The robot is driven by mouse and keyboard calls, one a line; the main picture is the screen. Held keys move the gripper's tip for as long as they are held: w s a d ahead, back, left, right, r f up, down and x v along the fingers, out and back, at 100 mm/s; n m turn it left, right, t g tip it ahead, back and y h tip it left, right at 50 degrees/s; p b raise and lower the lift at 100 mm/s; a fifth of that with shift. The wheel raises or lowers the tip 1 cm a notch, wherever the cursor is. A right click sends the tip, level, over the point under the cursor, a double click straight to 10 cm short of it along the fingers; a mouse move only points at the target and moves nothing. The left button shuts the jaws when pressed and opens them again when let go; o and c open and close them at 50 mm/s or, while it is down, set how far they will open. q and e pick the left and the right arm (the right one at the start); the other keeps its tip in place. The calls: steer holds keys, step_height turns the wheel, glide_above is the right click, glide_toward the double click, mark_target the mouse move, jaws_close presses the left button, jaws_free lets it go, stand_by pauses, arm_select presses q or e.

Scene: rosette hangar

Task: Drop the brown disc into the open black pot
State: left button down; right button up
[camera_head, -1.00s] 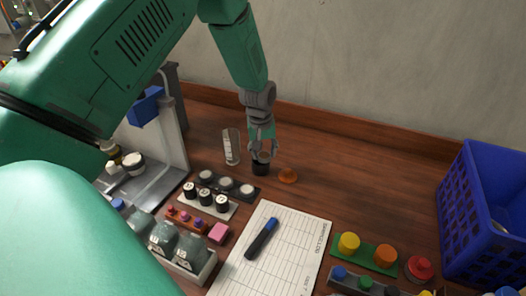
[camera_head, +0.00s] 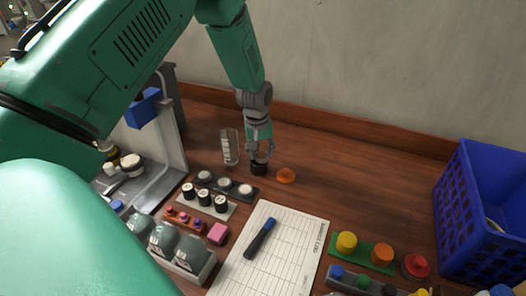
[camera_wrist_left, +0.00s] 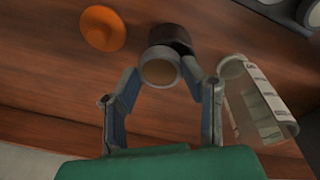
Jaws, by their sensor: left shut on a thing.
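My left gripper (camera_head: 261,154) points down just above the open black pot (camera_head: 259,170) on the wooden table. In the left wrist view, the left gripper (camera_wrist_left: 162,80) is shut on the brown disc (camera_wrist_left: 160,72), which sits between its fingertips. The dark pot (camera_wrist_left: 169,37) shows just beyond the disc, partly covered by it. The disc overlaps the pot's near side in this view; I cannot tell the height between them. The disc is hard to make out in the head view. My right gripper is not in view.
An orange knobbed disc (camera_head: 286,175) lies close right of the pot. A clear labelled glass (camera_head: 229,147) stands close left. A rack of pale-topped round pieces (camera_head: 226,186) is in front. The table right of the orange disc is clear up to the blue basket (camera_head: 480,210).

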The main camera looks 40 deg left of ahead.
arm_select(q)
steer(key=shift+a+f, duration=0.35)
steer(key=shift+a, duration=0.55)
steer(key=shift+d+r, duration=0.2)
steer(key=shift+d, duration=0.85)
steer(key=shift+a+f, duration=0.3)
steer(key=shift+a, duration=0.3)
steer(key=shift+d+r, duration=0.15)
steer(key=shift+d, duration=0.2)
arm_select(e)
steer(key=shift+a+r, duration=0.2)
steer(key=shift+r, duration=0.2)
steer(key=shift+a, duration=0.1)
